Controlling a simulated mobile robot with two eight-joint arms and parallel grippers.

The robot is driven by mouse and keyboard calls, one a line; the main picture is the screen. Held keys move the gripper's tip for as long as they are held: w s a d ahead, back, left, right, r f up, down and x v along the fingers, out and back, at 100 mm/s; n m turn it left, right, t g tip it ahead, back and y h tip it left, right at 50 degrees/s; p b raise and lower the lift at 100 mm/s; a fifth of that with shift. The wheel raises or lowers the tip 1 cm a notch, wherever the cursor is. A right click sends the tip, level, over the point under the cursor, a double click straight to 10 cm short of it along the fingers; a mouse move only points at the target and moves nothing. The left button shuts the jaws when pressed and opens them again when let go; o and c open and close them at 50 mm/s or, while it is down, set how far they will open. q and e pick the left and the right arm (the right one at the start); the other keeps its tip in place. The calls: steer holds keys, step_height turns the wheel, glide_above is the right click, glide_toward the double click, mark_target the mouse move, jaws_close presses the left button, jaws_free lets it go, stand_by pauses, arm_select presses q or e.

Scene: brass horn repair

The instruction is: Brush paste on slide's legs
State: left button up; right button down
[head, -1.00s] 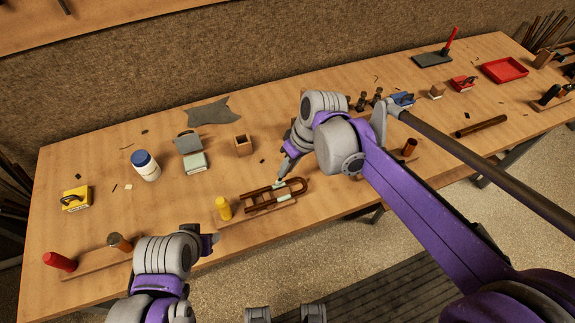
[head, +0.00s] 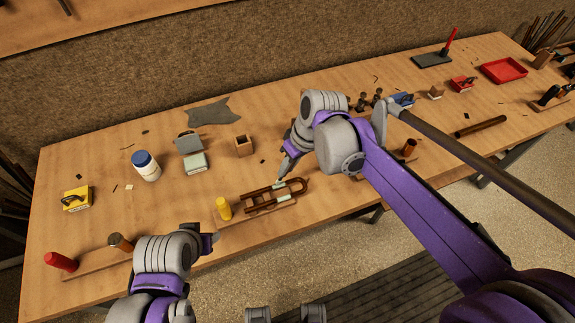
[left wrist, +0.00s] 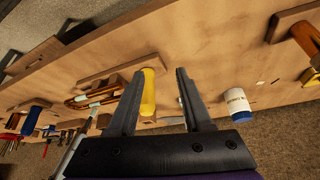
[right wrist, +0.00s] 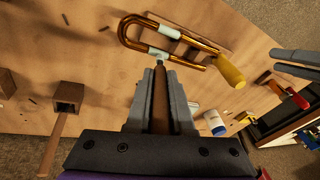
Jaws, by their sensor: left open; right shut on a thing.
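The U-shaped copper slide (head: 262,204) lies on a wooden rest at the bench's front; it also shows in the right wrist view (right wrist: 130,38). Each of its two legs carries a pale band, seen in the right wrist view. My right gripper (head: 286,169) is shut on a wooden-handled brush (right wrist: 160,100). The brush tip is at the pale band on the nearer leg in the right wrist view; whether it touches is hard to tell. My left gripper (left wrist: 157,80) is open and empty, with a yellow cylinder (left wrist: 149,95) beyond its fingers.
A white jar with a blue cap (head: 146,166), a pale green box (head: 196,163) and a small wooden block with a hole (head: 243,146) stand behind. A red handle (head: 60,262) is at front left. A red tray (head: 503,70) lies far right.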

steer(key=shift+w+r+p, duration=0.1)
steer(key=shift+r+p, duration=1.65)
steer(key=shift+r, duration=1.5)
arm_select(q)
steer(key=r, duration=0.1)
steer(key=w+r, duration=0.1)
steer(key=r, duration=0.1)
steer(key=w+r, duration=0.1)
steer(key=r, duration=0.1)
steer(key=shift+s, duration=0.15)
arm_select(e)
steer(key=shift+f, duration=0.1)
